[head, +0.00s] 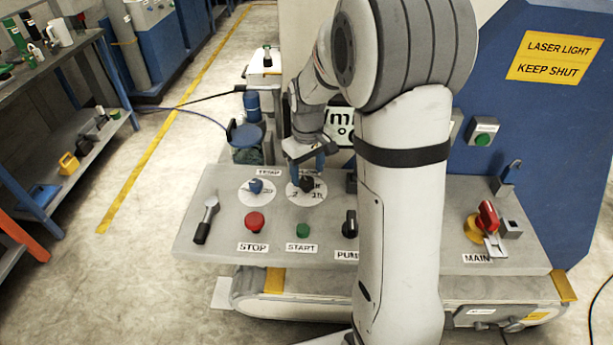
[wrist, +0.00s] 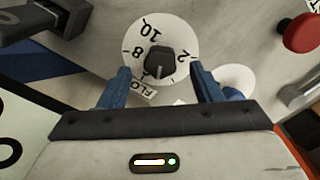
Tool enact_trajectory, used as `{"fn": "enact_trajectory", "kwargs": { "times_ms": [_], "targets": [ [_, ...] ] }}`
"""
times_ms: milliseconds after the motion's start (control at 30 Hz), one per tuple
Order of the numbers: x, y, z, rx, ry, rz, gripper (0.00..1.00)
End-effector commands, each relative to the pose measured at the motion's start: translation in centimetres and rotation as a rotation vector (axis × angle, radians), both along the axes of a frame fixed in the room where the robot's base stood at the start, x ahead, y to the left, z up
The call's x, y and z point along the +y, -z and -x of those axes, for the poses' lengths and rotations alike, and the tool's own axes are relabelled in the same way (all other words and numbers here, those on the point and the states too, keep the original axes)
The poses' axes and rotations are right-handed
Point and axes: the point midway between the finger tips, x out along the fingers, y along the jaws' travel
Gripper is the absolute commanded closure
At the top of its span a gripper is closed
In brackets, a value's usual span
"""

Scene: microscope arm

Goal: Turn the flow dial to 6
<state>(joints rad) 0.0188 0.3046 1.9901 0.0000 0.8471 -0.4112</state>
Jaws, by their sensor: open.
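The flow dial is a black knob (wrist: 160,62) on a white round scale (wrist: 172,28). In the wrist view 10, 8 and 2 are readable on the scale; the other figures are hidden or unclear. A pale line on the knob points down in that view, towards my gripper's body; I cannot tell which figure it meets. My gripper (wrist: 160,72) is open, with one blue finger on each side of the knob and a visible gap to it. In the head view my gripper (head: 306,168) is just above and behind the black knob (head: 307,184).
On the grey panel (head: 400,262) the blue-knobbed TEMP dial (head: 256,187) is left of the flow dial. The red STOP button (head: 255,222), green START button (head: 303,230) and black PUMP switch (head: 350,223) are in front. A red MAIN switch (head: 486,215) stands right.

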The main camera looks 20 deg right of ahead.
Motion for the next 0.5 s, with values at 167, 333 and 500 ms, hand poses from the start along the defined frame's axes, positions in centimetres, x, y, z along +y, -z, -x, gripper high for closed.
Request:
{"fn": "enact_trajectory", "kwargs": {
  "times_ms": [167,333,500],
  "targets": [
    [0.0,2.3,0.0,0.002,-0.001,0.0,0.41],
    [0.1,3.1,0.0,0.0,-0.001,0.0,0.41],
    [0.1,3.2,0.0,0.0,-0.001,0.0,0.41]
  ]
}}
